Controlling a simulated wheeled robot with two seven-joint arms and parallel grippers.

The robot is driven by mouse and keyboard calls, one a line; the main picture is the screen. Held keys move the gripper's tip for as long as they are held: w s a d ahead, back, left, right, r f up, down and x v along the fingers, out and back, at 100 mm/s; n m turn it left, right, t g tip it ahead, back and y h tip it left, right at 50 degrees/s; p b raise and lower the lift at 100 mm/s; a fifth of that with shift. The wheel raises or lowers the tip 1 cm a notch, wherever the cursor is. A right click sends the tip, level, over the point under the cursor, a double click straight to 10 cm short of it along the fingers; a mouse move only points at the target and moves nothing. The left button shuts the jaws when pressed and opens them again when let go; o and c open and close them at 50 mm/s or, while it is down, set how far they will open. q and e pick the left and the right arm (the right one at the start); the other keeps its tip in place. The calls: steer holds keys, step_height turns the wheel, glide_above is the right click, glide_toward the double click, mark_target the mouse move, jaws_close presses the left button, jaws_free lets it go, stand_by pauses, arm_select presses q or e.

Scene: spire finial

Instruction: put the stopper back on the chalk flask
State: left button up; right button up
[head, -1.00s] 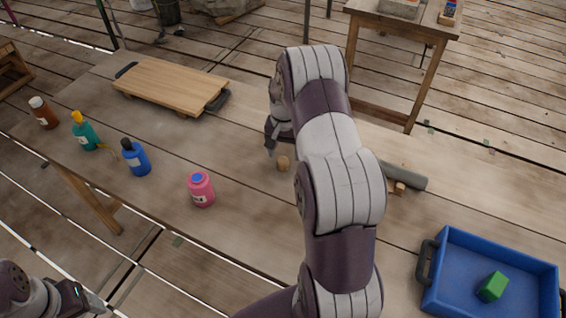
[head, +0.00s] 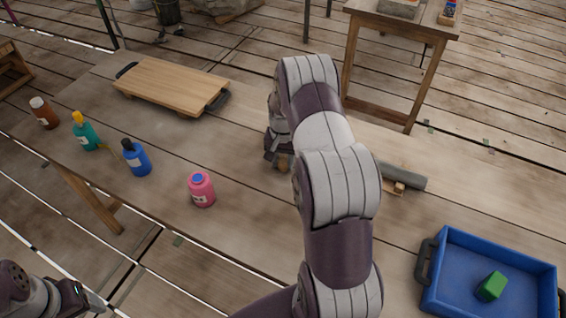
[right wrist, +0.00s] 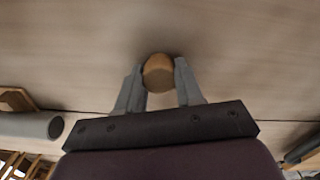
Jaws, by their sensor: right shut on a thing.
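A small round tan stopper (head: 283,168) stands on the table, partly hidden by my right gripper in the head view. In the right wrist view the stopper (right wrist: 158,73) is between the two fingertips. My right gripper (right wrist: 159,84) is shut on it, low at the tabletop. No flask is plainly chalk-coloured; I cannot tell which is the chalk flask.
Blue (head: 137,159), teal (head: 86,134) and brown (head: 44,114) bottles stand at the left. A wooden board (head: 170,85) lies at the back. A grey cylinder (head: 405,176) lies right of my arm. A blue tray (head: 455,303) holds a green block (head: 490,286).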

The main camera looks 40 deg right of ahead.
mark_target(286, 160)
steer(key=shift+r, duration=0.1)
steer(key=shift+r, duration=0.3)
steer(key=r, duration=0.3)
steer(key=shift+s+d+r+b, duration=0.3)
steer(key=shift+d+r, duration=0.05)
steer(key=shift+r, duration=0.05)
steer(key=s+d+r, duration=0.6)
steer(key=s+d, duration=0.1)
steer(key=shift+s+d+r+b, duration=0.25)
steer(key=shift+s+b, duration=0.15)
steer(key=shift+w+a+f, duration=0.1)
